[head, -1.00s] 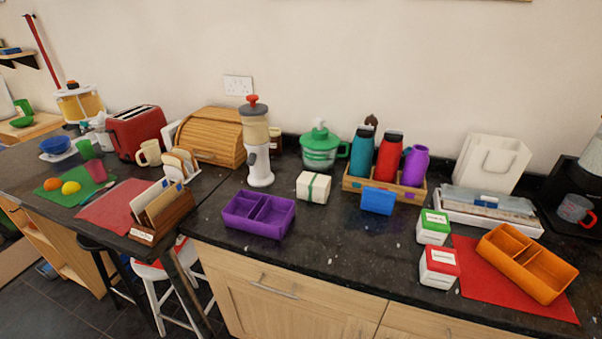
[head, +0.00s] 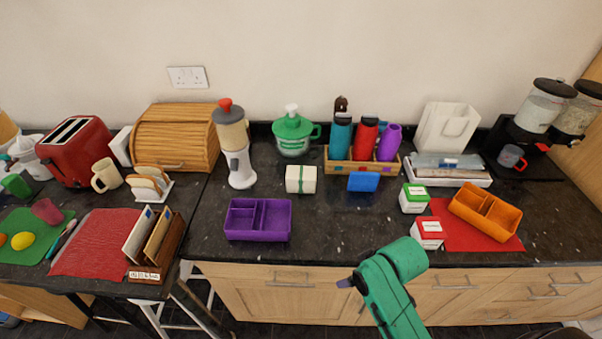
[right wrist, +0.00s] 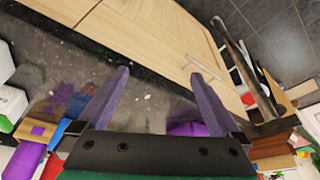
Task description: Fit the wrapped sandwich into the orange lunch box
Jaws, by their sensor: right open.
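The wrapped sandwich appears to be the cream block with a green band (head: 301,179), lying on the dark counter left of the bottle rack. The orange lunch box (head: 485,212) sits at the right on a red mat, open on top and divided into compartments that look empty. My right gripper (right wrist: 158,75) is open and empty, its two purple fingers apart, over the front part of the counter. In the head view, one dark fingertip shows at the end of my green right arm, in front of the counter edge, well short of the sandwich. My left gripper is not in view.
A purple divided box (head: 258,219) stands left of the sandwich, near the front edge. A blue box (head: 363,182) and bottle rack (head: 362,168) are to its right. Green-lidded (head: 414,198) and red-lidded (head: 429,233) containers stand beside the orange box. The front middle counter is clear.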

